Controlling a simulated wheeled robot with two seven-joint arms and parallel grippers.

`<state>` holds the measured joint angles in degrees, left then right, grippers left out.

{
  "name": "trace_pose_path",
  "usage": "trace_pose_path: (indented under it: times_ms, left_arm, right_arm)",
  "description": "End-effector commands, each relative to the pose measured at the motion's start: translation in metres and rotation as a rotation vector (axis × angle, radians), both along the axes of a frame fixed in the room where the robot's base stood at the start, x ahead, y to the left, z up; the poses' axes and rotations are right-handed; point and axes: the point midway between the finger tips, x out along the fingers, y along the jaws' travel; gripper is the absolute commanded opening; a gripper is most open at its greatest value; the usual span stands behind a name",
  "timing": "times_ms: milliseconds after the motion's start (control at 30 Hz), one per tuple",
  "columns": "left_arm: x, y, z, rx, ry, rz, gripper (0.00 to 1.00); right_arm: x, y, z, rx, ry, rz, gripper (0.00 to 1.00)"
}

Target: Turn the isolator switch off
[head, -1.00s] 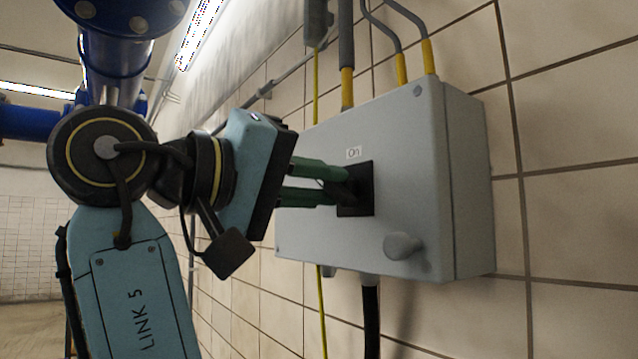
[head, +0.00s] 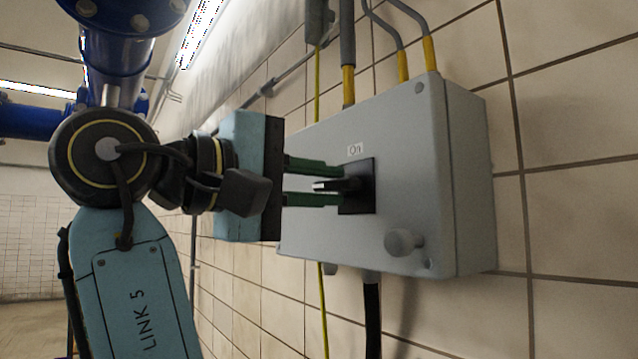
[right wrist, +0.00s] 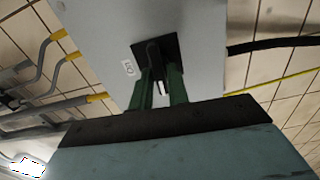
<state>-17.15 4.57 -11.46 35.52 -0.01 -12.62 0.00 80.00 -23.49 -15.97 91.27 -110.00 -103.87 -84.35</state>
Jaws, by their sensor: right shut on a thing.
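The isolator switch is a black handle (head: 350,185) on a black square plate (head: 366,170) on the front of a grey wall box (head: 410,130). A small label above the plate reads "On". My right gripper (head: 335,185) reaches in from the left, its two green fingers shut on the handle, one above and one below it. In the right wrist view the fingers (right wrist: 160,85) stand on both sides of the handle (right wrist: 154,52), and the label (right wrist: 128,67) is beside the plate. My left gripper is not in view.
A round grey knob (head: 403,242) sticks out of the box front below the switch. Grey and yellow conduits (head: 430,55) enter the box top and a black cable (head: 372,310) leaves below. Blue pipes (head: 30,122) are at the left.

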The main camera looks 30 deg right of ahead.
Motion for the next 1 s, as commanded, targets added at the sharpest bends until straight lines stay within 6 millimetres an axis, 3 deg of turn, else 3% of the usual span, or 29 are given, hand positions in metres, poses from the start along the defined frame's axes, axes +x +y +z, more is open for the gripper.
trace_pose_path:
  times_ms: [367,400,533,833,1000]
  left_arm:
    - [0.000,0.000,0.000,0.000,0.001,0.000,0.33]
    - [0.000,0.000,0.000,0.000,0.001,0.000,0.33]
    - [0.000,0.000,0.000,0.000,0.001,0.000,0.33]
    - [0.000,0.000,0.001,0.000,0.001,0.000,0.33]
    - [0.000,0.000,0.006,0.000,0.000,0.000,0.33]
  right_arm:
    - [0.000,0.000,0.000,0.000,0.005,0.000,0.00]
    - [0.000,0.000,0.000,0.000,0.005,0.000,0.18]
    - [0.000,0.000,0.000,0.000,0.005,0.000,0.33]
    - [0.000,0.001,0.000,0.000,0.005,-0.002,0.33]
    - [-0.003,0.015,0.002,-0.002,0.006,-0.016,0.33]
